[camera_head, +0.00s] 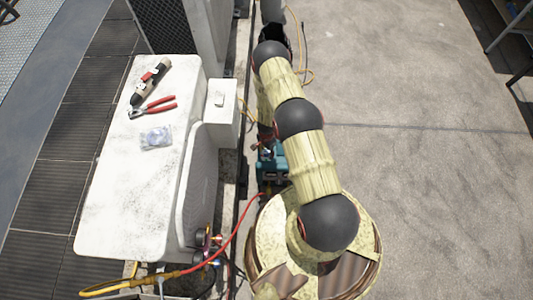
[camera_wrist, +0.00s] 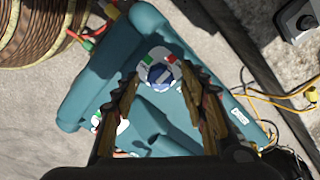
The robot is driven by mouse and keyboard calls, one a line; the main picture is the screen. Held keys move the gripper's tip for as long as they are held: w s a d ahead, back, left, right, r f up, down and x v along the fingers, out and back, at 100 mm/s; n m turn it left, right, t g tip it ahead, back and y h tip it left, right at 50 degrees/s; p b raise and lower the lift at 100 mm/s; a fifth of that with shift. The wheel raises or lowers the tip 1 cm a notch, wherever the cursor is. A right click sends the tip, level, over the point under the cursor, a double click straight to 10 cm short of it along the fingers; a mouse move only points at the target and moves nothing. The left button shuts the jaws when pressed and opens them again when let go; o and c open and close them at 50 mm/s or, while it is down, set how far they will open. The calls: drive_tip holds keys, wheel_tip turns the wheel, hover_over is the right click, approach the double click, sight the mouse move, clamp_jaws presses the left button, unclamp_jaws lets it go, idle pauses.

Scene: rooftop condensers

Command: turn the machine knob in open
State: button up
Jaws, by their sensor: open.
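The machine (camera_wrist: 100,82) is a teal unit on the ground. It fills the middle of the wrist view and shows partly beside my arm in the head view (camera_head: 272,165). Its round blue knob (camera_wrist: 160,75) sits on a pale dial with green and red marks. My gripper (camera_wrist: 160,88) is open in the wrist view. Its two fingers stand left and right of the knob in the picture, with a gap on each side. I cannot tell how far above the knob they are.
A white condenser unit (camera_head: 125,215) with red pliers (camera_head: 152,107) and a torch-like tool (camera_head: 150,80) on top stands left of the machine. A red hose (camera_head: 238,232) and yellow cables (camera_wrist: 285,97) lie close by. Open concrete (camera_head: 440,190) lies to the right.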

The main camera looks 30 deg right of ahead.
drive_tip(key=shift+f, duration=0.25)
drive_tip(key=shift+c, duration=0.6)
clamp_jaws()
